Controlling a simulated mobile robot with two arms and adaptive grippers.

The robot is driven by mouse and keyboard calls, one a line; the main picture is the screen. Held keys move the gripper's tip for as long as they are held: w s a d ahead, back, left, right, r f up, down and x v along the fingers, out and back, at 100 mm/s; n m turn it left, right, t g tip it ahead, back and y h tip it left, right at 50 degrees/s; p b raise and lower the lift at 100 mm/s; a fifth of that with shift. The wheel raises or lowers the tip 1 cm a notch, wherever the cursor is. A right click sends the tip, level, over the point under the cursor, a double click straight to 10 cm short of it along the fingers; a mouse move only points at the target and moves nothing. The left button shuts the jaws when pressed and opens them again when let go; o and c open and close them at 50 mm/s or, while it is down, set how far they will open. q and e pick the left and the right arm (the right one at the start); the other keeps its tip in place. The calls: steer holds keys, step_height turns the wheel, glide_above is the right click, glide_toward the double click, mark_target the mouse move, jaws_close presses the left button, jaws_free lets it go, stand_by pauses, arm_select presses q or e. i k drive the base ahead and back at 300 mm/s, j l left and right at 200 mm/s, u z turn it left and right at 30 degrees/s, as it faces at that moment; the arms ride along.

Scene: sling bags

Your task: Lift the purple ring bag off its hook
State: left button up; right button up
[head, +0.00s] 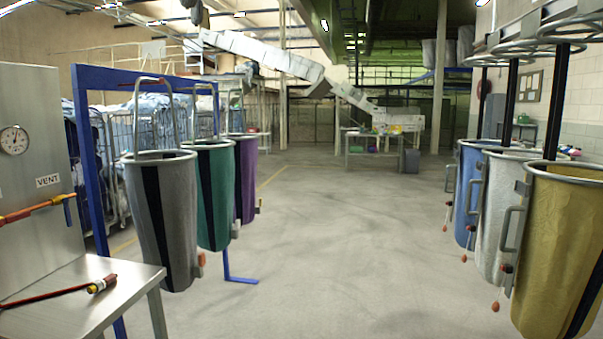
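The purple ring bag (246,185) hangs upright on the left side of the head view. It is the farthest of a row of bags along a blue frame (92,165). The green bag (212,190) in front hides its left part. A metal hanger loop (237,102) rises above its ring. Its hook is too small to tell apart from the frame. Neither of my grippers is in view.
A grey bag (165,220) hangs nearest in the left row. A metal table (80,300) with a red rod (45,297) stands at front left. Blue, white and yellow bags (560,240) hang at right. The floor (340,230) between the rows is clear.

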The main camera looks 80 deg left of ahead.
mark_target(246, 151)
steer(key=j+u, duration=0.15)
steer(key=u, duration=0.3)
steer(key=j+u, duration=0.15)
steer(key=u, duration=0.3)
steer(key=i+j+u, duration=0.15)
steer(key=u, duration=0.3)
steer(key=j+u, duration=0.1)
steer(key=u, duration=0.35)
steer(key=i+u, duration=0.15)
steer(key=u, duration=0.25)
steer(key=i+j+u, duration=0.2)
steer(key=i+u, duration=0.25)
steer(key=i, duration=0.2)
steer(key=i+l+u, duration=0.1)
steer(key=i+u, duration=0.3)
steer(key=i, duration=0.25)
steer(key=i+l+u, duration=0.25)
steer(key=i+u, duration=0.2)
steer(key=i, duration=0.25)
